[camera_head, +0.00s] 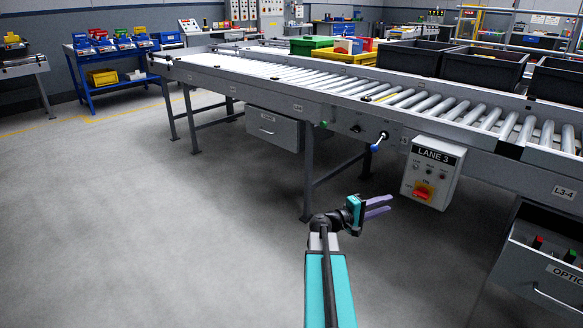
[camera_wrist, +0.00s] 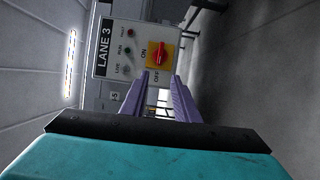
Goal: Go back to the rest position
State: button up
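My gripper (camera_head: 388,205) is held out in front of the conveyor, left of the LANE 3 control box (camera_head: 431,173). Its two purple fingers are apart with nothing between them. In the wrist view my gripper (camera_wrist: 161,85) points toward the box (camera_wrist: 122,50), which appears turned on its side beyond the fingertips. A red rotary switch (camera_wrist: 160,57) on a yellow plate sits on the box, with ON and OFF labels beside it. The fingers appear apart from the box. I cannot tell the exact switch setting.
An open drawer (camera_head: 545,262) is at lower right. The floor at left is clear.

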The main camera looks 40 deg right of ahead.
jog(key=w+a+r+n+t+p, duration=0.1)
jog(key=w+a+n+t+p, duration=0.2)
jog(key=w+a+p, duration=0.7)
jog(key=w+a+f+n+t+y+p, duration=0.1)
jog(key=w+a+f+y+p, duration=0.2)
jog(key=a, duration=0.4)
jog(key=w+a+f+n+t+p, duration=0.15)
jog(key=a+f+p, duration=0.25)
jog(key=a, duration=0.4)
jog(key=s+a+f+g+y+p, duration=0.1)
jog(key=s+a+f+y+p, duration=0.2)
jog(key=s+a, duration=0.4)
jog(key=s+a+f+m+g+y+p, duration=0.1)
jog(key=s+a+f+y+p, duration=0.3)
jog(key=a, duration=1.6)
jog(key=s+a+f+m+g+y+p, duration=0.1)
jog(key=s+a+f+g+y+p, duration=0.2)
jog(key=s+a+y+p, duration=0.3)
jog(key=s+a+f+y, duration=0.1)
jog(key=s+a, duration=0.3)
jog(key=a, duration=0.4)
jog(key=shift+s+f, duration=0.15)
jog(key=shift+s, duration=0.25)
